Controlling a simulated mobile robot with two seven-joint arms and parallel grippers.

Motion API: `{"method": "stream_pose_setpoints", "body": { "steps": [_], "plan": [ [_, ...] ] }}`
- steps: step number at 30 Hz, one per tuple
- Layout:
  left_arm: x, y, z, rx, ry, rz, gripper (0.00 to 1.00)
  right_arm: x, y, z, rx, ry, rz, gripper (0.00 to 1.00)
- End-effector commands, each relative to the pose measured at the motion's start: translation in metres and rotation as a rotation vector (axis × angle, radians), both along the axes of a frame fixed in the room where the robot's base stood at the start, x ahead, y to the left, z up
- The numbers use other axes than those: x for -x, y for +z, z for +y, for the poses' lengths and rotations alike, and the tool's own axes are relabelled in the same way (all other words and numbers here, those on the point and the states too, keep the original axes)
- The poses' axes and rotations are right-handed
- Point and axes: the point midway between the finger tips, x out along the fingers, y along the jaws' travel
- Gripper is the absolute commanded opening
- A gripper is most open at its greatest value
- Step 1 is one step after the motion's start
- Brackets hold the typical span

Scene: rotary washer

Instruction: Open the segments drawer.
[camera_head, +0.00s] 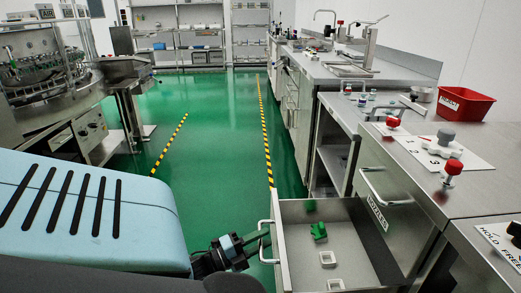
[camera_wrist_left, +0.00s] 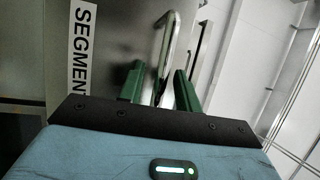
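The segments drawer (camera_head: 345,211) is pulled out from the cabinet at the lower middle of the head view, showing its inside. Its metal handle (camera_head: 264,252) is on the left-facing front, and the handle (camera_wrist_left: 169,45) also shows upright in the left wrist view. The label reading "SEGMEN" (camera_wrist_left: 83,45) is on the drawer front, cut off by my gripper. My left gripper (camera_head: 258,237) is at the handle. In the left wrist view its green fingers (camera_wrist_left: 160,74) stand apart, with the handle between them and gaps visible. My right gripper is not in view.
The drawer holds a green piece (camera_head: 319,231) and white square pieces (camera_head: 328,259). A closed drawer with a handle (camera_head: 386,190) is beside it. Red-knobbed items (camera_head: 453,168) and a red bin (camera_head: 464,104) stand on the counter. The green floor (camera_head: 225,130) is clear.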

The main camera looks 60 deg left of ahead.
Motion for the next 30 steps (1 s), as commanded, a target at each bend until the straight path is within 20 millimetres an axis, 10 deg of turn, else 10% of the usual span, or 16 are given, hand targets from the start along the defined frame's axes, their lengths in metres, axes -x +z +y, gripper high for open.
{"method": "stream_pose_setpoints", "body": {
  "steps": [30],
  "plan": [
    [0.077,-0.013,0.0,0.0,0.0,0.0,0.34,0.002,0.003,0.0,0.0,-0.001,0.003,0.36]
  ]
}}
